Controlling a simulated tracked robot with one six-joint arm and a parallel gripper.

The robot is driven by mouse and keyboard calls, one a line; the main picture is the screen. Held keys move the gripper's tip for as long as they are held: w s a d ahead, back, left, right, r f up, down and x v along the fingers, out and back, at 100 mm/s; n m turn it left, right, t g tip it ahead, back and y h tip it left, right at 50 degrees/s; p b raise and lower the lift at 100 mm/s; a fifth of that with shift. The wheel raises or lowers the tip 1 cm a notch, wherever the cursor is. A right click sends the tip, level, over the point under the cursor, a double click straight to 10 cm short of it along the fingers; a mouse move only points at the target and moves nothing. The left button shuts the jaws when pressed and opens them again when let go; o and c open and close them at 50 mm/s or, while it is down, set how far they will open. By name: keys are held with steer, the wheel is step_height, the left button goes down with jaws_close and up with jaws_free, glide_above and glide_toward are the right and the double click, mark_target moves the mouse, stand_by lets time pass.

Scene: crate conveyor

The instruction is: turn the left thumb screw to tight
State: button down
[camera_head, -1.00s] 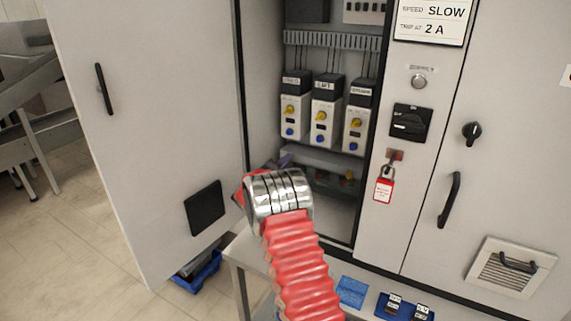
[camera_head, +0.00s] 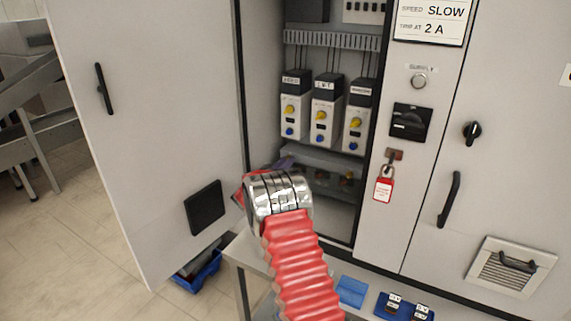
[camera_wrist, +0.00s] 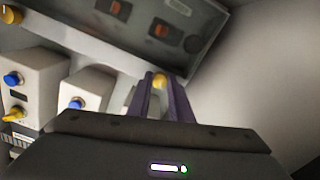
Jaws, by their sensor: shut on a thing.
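The left thumb screw (camera_wrist: 160,80) is a small yellowish brass knob at the edge of a grey cover panel in the wrist view. My gripper (camera_wrist: 162,92) has its two purple fingers shut on it, one on each side. In the head view my gripper (camera_head: 284,163) reaches into the open cabinet at the left end of the panel (camera_head: 322,160); my wrist hides the screw there. Another brass screw (camera_wrist: 12,15) shows at the upper left of the wrist view. I cannot tell how tight the held screw is.
Several modules (camera_head: 324,122) with yellow knobs and blue buttons stand above the panel. The open cabinet door (camera_head: 150,130) is close on the left. A red padlock tag (camera_head: 383,189) hangs at right. A shelf with blue trays (camera_head: 402,308) is below.

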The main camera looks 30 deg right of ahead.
steer(key=shift+f+m, duration=0.25)
steer(key=shift+m, duration=0.9)
steer(key=shift+f+m, duration=0.25)
steer(key=shift+m, duration=0.9)
steer(key=c, duration=2)
jaws_free()
steer(key=o, duration=0.4)
steer(key=shift+r, duration=0.3)
steer(key=shift+a, duration=0.1)
steer(key=v, duration=1.3)
steer(key=shift+s+a, duration=0.2)
